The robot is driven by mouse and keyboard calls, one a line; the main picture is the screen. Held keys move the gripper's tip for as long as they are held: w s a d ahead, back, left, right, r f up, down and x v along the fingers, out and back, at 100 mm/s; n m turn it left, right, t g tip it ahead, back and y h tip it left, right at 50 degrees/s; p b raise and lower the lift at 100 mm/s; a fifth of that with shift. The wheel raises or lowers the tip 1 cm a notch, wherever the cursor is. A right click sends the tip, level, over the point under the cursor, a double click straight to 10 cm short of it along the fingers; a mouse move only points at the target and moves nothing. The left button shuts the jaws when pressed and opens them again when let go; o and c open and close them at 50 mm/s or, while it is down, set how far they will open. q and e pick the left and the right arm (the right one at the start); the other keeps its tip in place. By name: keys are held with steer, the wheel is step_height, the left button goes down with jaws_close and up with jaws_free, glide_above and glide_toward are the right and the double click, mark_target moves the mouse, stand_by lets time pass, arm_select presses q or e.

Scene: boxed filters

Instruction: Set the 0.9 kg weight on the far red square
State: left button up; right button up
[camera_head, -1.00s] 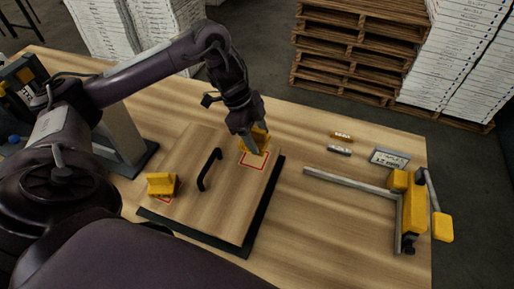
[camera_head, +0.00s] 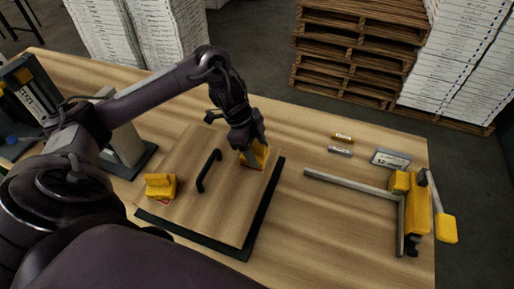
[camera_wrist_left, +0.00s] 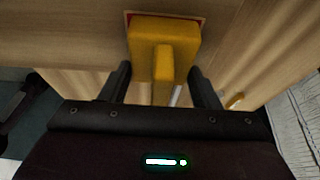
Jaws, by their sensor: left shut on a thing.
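A yellow weight (camera_head: 255,157) with an upright grip is held in my left gripper (camera_head: 250,147), over the far red square (camera_wrist_left: 127,14) on the wooden board (camera_head: 222,222). In the left wrist view the weight (camera_wrist_left: 163,40) covers most of that square, with red edges showing around its far end. The fingers of the gripper (camera_wrist_left: 162,88) are on both sides of its grip. Whether its base touches the board is hard to tell. Another yellow weight (camera_head: 160,186) sits on the near red square, mostly hiding it. Its mass label is not readable. My right gripper is not in view.
A black handle (camera_head: 208,171) stands up from the board between the two weights. Right of the board lie a metal bar (camera_head: 350,184) with a yellow clamp-like device (camera_head: 417,210), a small display (camera_head: 390,159) and two small cylinders (camera_head: 342,144). Bare table lies between.

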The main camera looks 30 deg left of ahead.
arm_select(q)
steer(key=o, duration=1.7)
steer(key=p+v, duration=0.3)
steer(key=v, duration=0.9)
steer(key=shift+a+r, duration=0.1)
steer(key=shift+s, duration=0.1)
